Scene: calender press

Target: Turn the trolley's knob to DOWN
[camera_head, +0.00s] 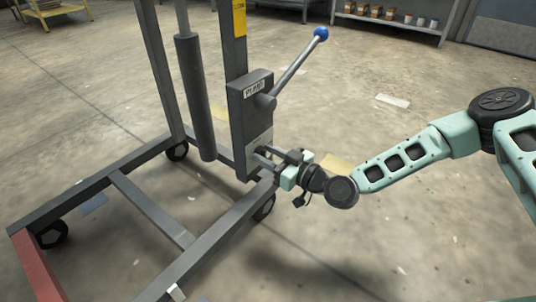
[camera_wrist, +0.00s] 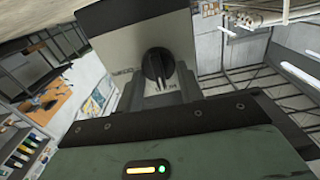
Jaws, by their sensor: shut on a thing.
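The dark grey trolley (camera_head: 180,235) stands at the left of the head view, with a pump box (camera_head: 243,115) labelled PUMP on its upright. A pale plate (camera_head: 258,138) is low on the box. My gripper (camera_head: 266,157) reaches this plate from the right, and its fingers hide the knob there. In the wrist view, the round black knob (camera_wrist: 158,64) with a raised bar sits on the light plate (camera_wrist: 112,50). My gripper (camera_wrist: 160,88) is shut on the knob. Small lettering beside the knob is too blurred to read, so its setting is unclear.
A pump lever (camera_head: 294,69) with a blue ball end rises to the right above my gripper. A grey cylinder (camera_head: 196,100) stands left of the box. A shelf (camera_head: 390,24) is far back. Floor around the trolley is mostly clear.

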